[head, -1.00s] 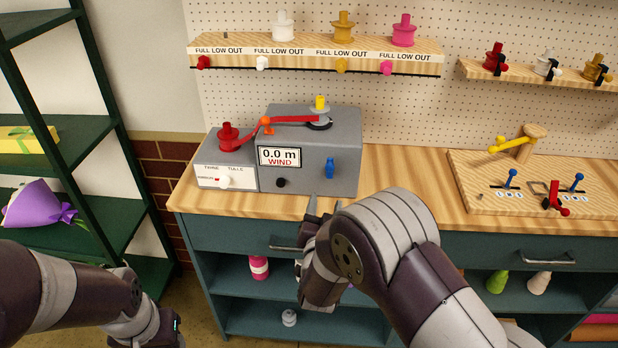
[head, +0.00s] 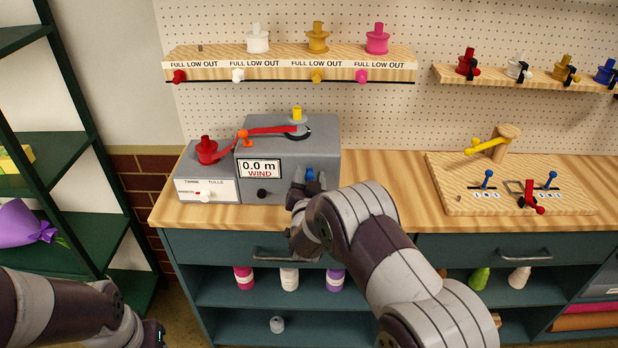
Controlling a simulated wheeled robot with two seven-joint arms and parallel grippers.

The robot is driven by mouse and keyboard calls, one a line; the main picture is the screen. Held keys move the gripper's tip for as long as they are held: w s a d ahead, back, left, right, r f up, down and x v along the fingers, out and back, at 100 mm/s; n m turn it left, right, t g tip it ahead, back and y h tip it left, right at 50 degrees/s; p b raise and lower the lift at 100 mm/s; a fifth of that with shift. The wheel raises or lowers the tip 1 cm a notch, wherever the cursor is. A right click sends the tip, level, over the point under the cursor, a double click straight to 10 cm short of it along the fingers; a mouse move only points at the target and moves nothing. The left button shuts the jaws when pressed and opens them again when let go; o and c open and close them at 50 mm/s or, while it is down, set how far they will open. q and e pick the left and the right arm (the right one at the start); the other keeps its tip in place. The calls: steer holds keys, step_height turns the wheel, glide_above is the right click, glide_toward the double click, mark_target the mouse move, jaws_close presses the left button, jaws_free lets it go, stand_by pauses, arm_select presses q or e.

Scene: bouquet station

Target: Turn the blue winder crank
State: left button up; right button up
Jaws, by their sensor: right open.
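The grey winder box (head: 318,150) stands on the wooden counter with a display reading 0.0 m and WIND. Its blue crank (head: 310,175) is on the right of the front face, partly hidden by my right gripper. My right gripper (head: 308,186) is open, with its fingers at the crank, one on each side as far as I can see. Whether they touch it I cannot tell. A red ribbon (head: 270,130) runs from the red spool (head: 206,150) past an orange post to the top of the winder. My left arm is at the lower left; its gripper is mostly cut off.
A black knob (head: 262,194) sits left of the crank, and a white knob (head: 205,196) is on the TWINE/TULLE panel. A wooden board (head: 455,185) with levers is on the right. The counter (head: 385,185) between is clear. A spool shelf (head: 215,61) hangs above.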

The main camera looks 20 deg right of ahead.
jaws_close()
